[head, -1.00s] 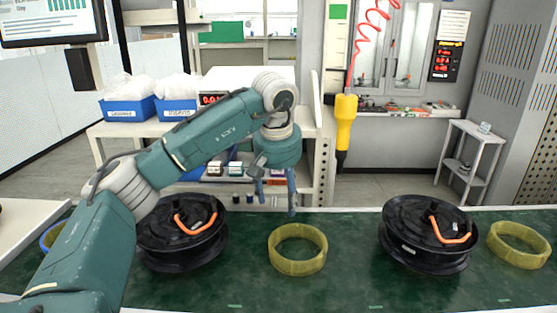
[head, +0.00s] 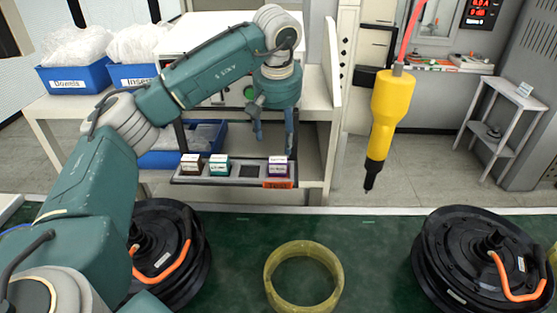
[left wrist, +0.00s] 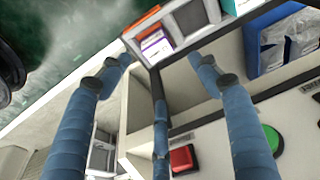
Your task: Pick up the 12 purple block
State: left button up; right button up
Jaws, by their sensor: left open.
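The purple block (head: 279,167) has a white top and a purple side and sits at the right end of a dark tray (head: 222,181) on the shelf behind the green bench. In the left wrist view the purple and white block (left wrist: 155,45) shows in its slot near the top, beside an orange piece. My left gripper (head: 273,138) hangs above the tray, pointing down, close to the block and seemingly above it. Its fingers (left wrist: 158,70) are spread with nothing between them. My right gripper is in neither view.
A teal block (head: 219,166), a brown block (head: 191,164) and an empty slot share the tray. A yellow hanging tool (head: 390,110) is to the right. Black hub motors (head: 484,265) and a yellow ring (head: 303,278) occupy the green bench.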

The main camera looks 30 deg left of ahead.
aim_at(278, 160)
pick_arm(q)
notch_tip(278, 160, down, 3)
jog(key=shift+w+a+f+p, duration=0.15)
jog(key=shift+f+p, duration=0.15)
jog(key=shift+p, duration=0.05)
jog(key=p+x, duration=0.1)
jog(key=x, duration=0.1)
jog(key=p+x, duration=0.1)
jog(key=x, duration=0.1)
jog(key=shift+f, duration=0.55)
jog(key=c, duration=1.4)
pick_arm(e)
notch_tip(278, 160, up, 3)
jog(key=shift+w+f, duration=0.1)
